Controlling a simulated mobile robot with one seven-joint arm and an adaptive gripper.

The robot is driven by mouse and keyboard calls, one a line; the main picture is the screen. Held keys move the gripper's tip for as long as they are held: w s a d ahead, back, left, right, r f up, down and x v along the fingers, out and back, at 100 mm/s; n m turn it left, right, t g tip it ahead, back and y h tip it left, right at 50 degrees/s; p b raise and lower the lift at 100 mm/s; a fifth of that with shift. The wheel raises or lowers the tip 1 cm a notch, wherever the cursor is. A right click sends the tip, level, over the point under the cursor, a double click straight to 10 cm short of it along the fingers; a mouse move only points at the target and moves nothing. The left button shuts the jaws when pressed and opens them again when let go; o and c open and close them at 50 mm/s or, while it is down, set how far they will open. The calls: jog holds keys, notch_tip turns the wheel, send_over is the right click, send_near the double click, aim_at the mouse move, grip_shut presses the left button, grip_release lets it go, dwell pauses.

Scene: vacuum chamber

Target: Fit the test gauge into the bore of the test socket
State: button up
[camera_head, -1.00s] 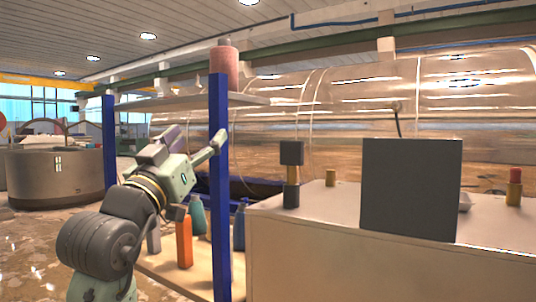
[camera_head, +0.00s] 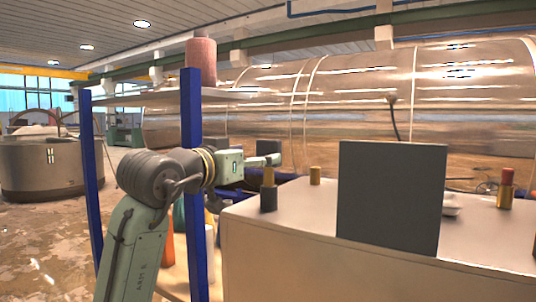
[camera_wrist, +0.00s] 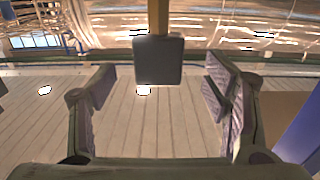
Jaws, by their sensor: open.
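A tall piece with a dark square head (camera_wrist: 158,60) and a brass shaft (camera_head: 268,177) stands upright in a dark block (camera_head: 268,199) at the near left of the bench; I take it for the test gauge. My gripper (camera_head: 270,160) is level with its head, which it largely hides in the head view. In the wrist view, which is upside down, my gripper (camera_wrist: 162,76) is open and the head shows between its fingers, apart from both. I cannot tell its depth between them. I cannot pick out the test socket or its bore with certainty.
A large dark upright panel (camera_head: 390,197) stands on the bench (camera_head: 290,220) and hides what is behind it. A short brass cylinder (camera_head: 315,175), a red-topped brass piece (camera_head: 506,188) and a partly hidden white object (camera_head: 451,207) are there too. A blue rack post (camera_head: 191,150) is close to my arm.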

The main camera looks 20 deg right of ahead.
aim_at(269, 173)
jog(key=x, duration=0.2)
jog(key=p+x, duration=0.1)
jog(key=x, duration=0.1)
jog(key=p+x, duration=0.1)
jog(key=x, duration=0.1)
jog(key=shift+f, duration=0.3)
jog(key=shift+s, duration=0.1)
jog(key=c, duration=1.3)
